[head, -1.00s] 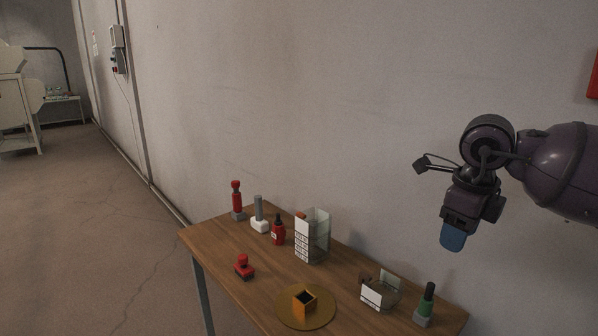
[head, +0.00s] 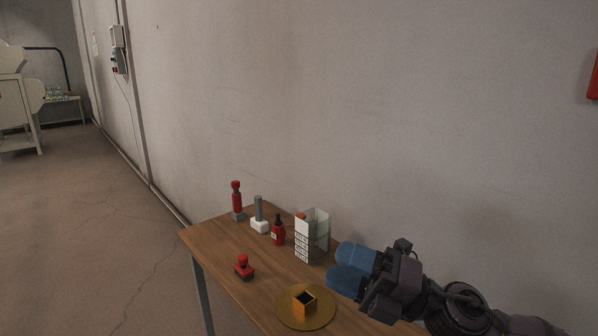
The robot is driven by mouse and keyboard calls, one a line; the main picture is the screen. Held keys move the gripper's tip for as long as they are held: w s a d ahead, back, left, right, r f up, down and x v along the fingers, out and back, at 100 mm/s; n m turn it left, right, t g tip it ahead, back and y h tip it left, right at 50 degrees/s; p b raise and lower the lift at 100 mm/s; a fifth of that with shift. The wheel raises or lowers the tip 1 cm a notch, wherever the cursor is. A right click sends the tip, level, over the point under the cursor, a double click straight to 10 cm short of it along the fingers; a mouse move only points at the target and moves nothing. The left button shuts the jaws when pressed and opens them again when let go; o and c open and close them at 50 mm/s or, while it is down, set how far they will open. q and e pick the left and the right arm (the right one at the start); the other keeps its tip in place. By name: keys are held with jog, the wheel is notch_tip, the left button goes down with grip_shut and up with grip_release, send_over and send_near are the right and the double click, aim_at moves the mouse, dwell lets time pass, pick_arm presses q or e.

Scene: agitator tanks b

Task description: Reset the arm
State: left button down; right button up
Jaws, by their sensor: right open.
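My right gripper (head: 348,269) shows low in the head view, in front of the right part of the wooden table (head: 221,248). Its blue fingers point left and are apart, with nothing seen between them. The fingers appear just right of the clear holder with a white labelled face (head: 305,240) and above right of the round golden plate (head: 289,318). I cannot tell whether they touch anything. My right arm hides the table's right end. My left gripper is not in view.
An orange open box (head: 304,303) sits on the plate. A red stamp (head: 244,268), a small red bottle (head: 278,232), a white-based grey post (head: 259,217) and a red-topped piece (head: 236,200) stand on the table. The wall rises behind.

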jog(key=s+d+f+m+t+h, duration=0.1)
jog(key=d+f+m+t+h, duration=0.4)
jog(key=d+f+m+h, duration=0.65)
jog(key=d+f+m+t+h, duration=0.3)
jog(key=d+m+t+h, duration=0.45)
jog(key=m, duration=0.95)
jog(key=s+d+f+m+g+h, duration=0.1)
jog(key=s+f+m+g, duration=0.2)
jog(key=s+f+g, duration=0.65)
jog(key=s+d+f+m+g+h, duration=0.1)
jog(key=s+f+m+g, duration=0.4)
jog(key=s, duration=0.7)
pick_arm(q)
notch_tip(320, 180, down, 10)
jog(key=b, duration=1)
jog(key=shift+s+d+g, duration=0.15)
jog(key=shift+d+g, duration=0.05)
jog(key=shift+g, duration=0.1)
pick_arm(e)
jog(key=w+f+n+t, duration=0.1)
jog(key=w+f+t, duration=0.2)
jog(key=f, duration=0.7)
jog(key=w+f+n+t, duration=0.1)
jog(key=w+f+t, duration=0.2)
jog(key=f, duration=0.8)
jog(key=shift+w+a+y, duration=0.2)
jog(key=shift+w+y, duration=0.2)
jog(key=shift+w, duration=0.2)
